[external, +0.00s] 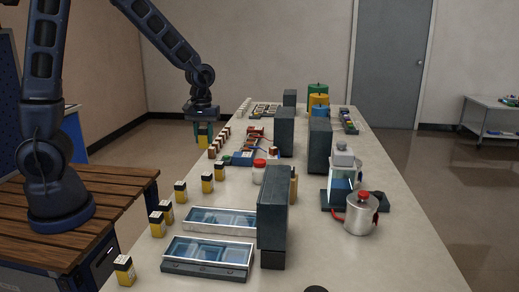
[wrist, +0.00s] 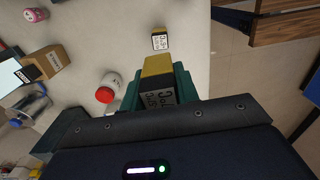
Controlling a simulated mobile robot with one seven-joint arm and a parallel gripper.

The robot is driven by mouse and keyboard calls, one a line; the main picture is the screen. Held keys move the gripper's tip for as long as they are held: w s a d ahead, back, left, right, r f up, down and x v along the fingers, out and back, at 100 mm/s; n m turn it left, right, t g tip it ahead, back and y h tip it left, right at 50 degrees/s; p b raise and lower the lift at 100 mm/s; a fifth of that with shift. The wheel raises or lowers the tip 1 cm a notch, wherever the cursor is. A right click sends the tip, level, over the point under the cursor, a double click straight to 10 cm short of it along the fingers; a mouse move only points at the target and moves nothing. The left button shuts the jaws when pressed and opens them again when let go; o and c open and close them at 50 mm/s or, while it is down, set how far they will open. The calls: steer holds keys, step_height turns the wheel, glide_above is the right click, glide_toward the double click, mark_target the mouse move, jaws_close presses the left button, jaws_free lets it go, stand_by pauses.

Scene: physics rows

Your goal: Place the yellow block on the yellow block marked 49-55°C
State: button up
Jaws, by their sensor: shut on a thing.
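My gripper (external: 204,138) hangs at the far left side of the table in the external view, its teal fingers shut on a yellow block. In the wrist view the held yellow block (wrist: 157,65) sits between the fingers (wrist: 155,90), with a pale printed label that I cannot read for certain. Several yellow blocks with dark tops and white labels stand along the table's left edge, among them one at the near corner (external: 124,272) and one farther back (external: 207,183). One shows below the gripper in the wrist view (wrist: 160,42). No 49-55°C marking is legible.
The long table (external: 340,250) holds two glass-topped trays (external: 213,220), dark upright blocks (external: 273,215), a red-lidded jar (external: 259,170) and a metal pot (external: 361,215). A wooden slatted bench (external: 110,190) stands left.

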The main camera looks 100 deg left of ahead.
step_height(320, 180, down, 10)
steer(key=shift+f, duration=0.1)
stand_by(0.4)
steer(key=o, duration=1)
steer(key=shift+f, duration=0.1)
